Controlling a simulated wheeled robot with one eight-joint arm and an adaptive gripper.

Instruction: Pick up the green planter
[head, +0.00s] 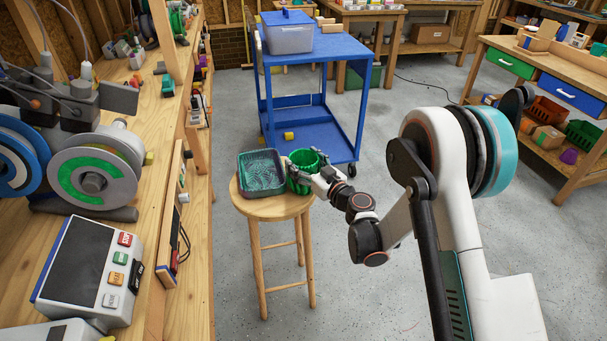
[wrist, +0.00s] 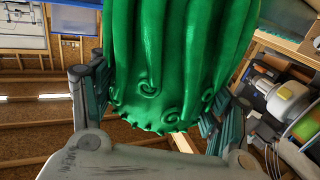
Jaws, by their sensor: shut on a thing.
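The green planter (head: 301,178) is a ribbed, round pot at the right side of the round wooden stool top (head: 262,207). In the wrist view the planter (wrist: 165,60) fills the upper middle, with fluted sides and small curls along one edge. My gripper (head: 307,172) reaches it from the right and is shut on it. In the wrist view the fingers of my gripper (wrist: 150,105) lie on both sides of the planter. I cannot tell whether the planter touches the stool or is slightly above it.
A dark green tray (head: 262,187) sits on the stool, close to the planter's left. A blue cart (head: 335,48) with a lidded bin (head: 288,38) stands behind. A workbench (head: 180,190) with spools runs along the left. Grey floor (head: 380,300) is open at the right of the stool.

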